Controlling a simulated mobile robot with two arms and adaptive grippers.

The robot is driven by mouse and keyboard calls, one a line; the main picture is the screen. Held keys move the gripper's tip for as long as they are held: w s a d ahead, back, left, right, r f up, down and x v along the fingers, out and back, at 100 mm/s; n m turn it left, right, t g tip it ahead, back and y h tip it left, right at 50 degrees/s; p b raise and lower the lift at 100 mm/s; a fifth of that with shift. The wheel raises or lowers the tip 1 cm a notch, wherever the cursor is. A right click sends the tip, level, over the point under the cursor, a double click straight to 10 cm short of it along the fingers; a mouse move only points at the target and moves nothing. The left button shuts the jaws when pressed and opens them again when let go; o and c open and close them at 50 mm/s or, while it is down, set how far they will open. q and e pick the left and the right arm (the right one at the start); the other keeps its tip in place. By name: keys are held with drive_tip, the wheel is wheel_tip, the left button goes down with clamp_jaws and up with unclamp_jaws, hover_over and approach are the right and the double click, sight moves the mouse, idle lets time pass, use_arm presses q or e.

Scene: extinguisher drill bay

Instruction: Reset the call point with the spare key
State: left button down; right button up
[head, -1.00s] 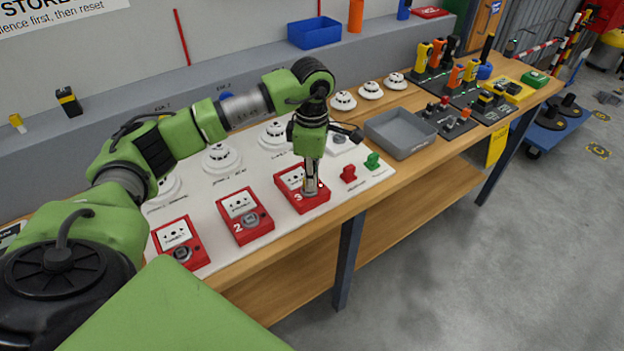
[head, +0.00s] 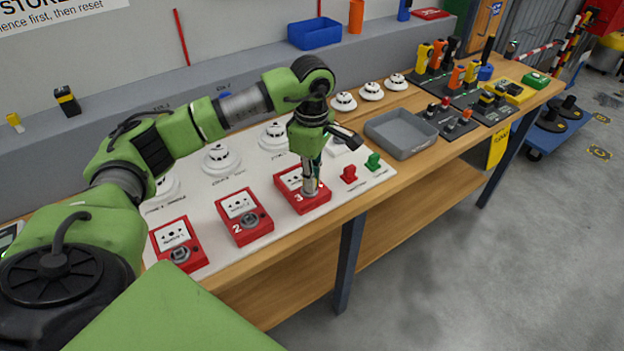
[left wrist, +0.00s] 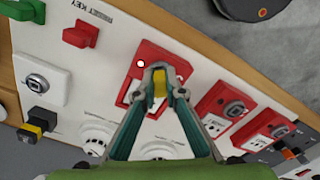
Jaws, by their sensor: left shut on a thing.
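Call point 3 (head: 284,181) is a red box with a white face on the white board. It is partly covered by my left gripper (head: 310,192), which points straight down onto its lower right part. In the left wrist view my left gripper (left wrist: 160,92) is shut on a small yellow piece (left wrist: 159,84), seemingly the key's handle, over call point 3 (left wrist: 150,55). The piece's lower end is hidden, so I cannot tell how deep it sits. A red key-shaped piece (head: 349,174) and a green one (head: 373,161) stand on the board. My right gripper is not in view.
Call point 2 (head: 243,217) and call point 1 (head: 178,246) are to the left. White round detectors (head: 221,158) line the board behind. A grey tray (head: 401,133) is to the right. The bench front edge is close to the call points.

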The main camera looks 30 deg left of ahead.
use_arm(q)
drive_tip(key=shift+m+b, duration=0.35)
drive_tip(key=shift+m, duration=0.25)
drive_tip(key=shift+s+m, duration=0.1)
drive_tip(key=shift+m, duration=0.4)
drive_tip(key=shift+n, duration=2.3)
